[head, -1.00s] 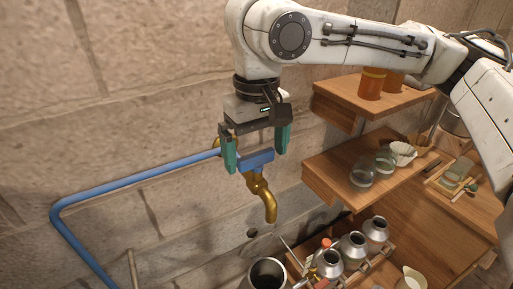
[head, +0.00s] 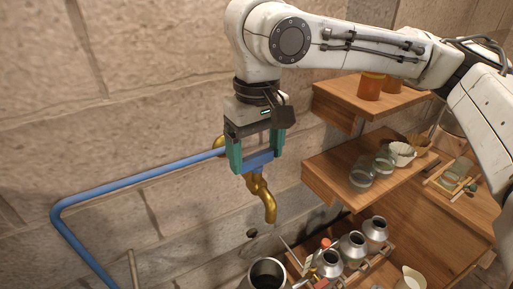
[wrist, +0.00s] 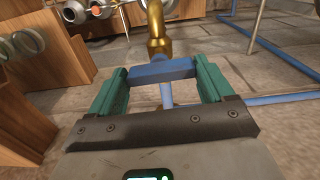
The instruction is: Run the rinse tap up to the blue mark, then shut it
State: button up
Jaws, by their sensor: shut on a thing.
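The brass rinse tap (head: 266,200) sticks out from the stone wall at the end of a blue pipe (head: 140,180). Its blue bar handle (head: 260,161) lies crosswise on top. My gripper (head: 255,162) points down at the tap with its green fingers shut on the two ends of the handle. In the wrist view the handle (wrist: 163,72) spans between the fingertips, with the brass body (wrist: 157,42) beyond it. A metal pot (head: 265,273) stands below the spout, cut by the lower edge. No water stream shows, and I cannot make out a blue mark.
Wooden shelves (head: 335,172) with glass jars (head: 362,178) and amber jars (head: 370,86) are close on the right. Several metal flasks (head: 352,247) stand in a wooden rack below. The wall left of the tap is bare apart from the pipe.

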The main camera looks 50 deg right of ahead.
aim_at(256, 154)
jog(key=shift+r+n+p, duration=0.15)
jog(key=shift+n+p, duration=0.4)
jog(key=shift+n, duration=1.15)
jog(key=o, duration=0.9)
jog(key=shift+o, duration=0.2)
notch_tip(256, 154, up, 10)
jog(key=shift+r, duration=0.25)
